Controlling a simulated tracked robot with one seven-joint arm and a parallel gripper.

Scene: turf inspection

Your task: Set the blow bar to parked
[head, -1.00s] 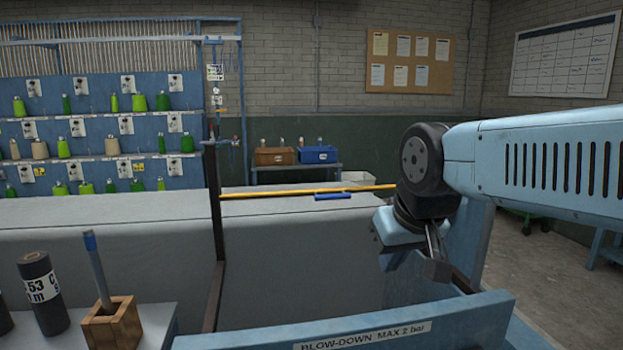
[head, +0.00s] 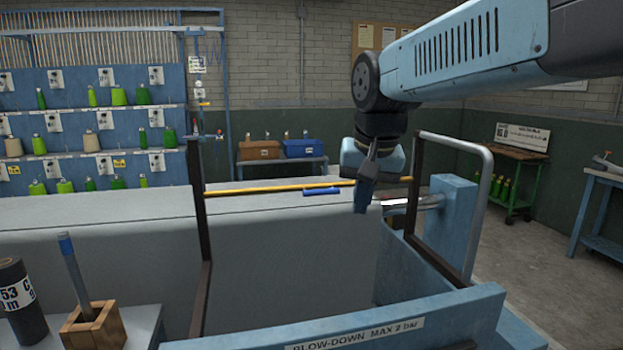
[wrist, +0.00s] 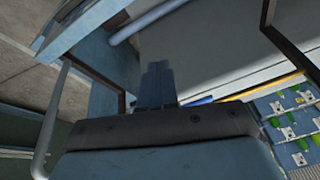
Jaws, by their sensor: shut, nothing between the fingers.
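The blow bar is a yellow bar (head: 255,189) with a blue grip (head: 322,191). It runs level between two dark upright arms, above the grey turf bed. In the wrist view, part of the yellow bar (wrist: 288,80) and the blue grip (wrist: 199,101) show behind my gripper's housing. My gripper (head: 362,207) points down, shut and empty, just right of the blue grip in the head view. Its closed fingers also show in the wrist view (wrist: 157,72). I cannot tell the exact depth gap between fingers and bar; no grasp shows.
A blue front rail (head: 450,318) carries a "BLOW-DOWN MAX 2 bar" label. A blue post (head: 452,225) and a bent grey tube (head: 482,205) stand at the right. A wooden holder (head: 95,328) and a dark roll (head: 22,300) sit at lower left.

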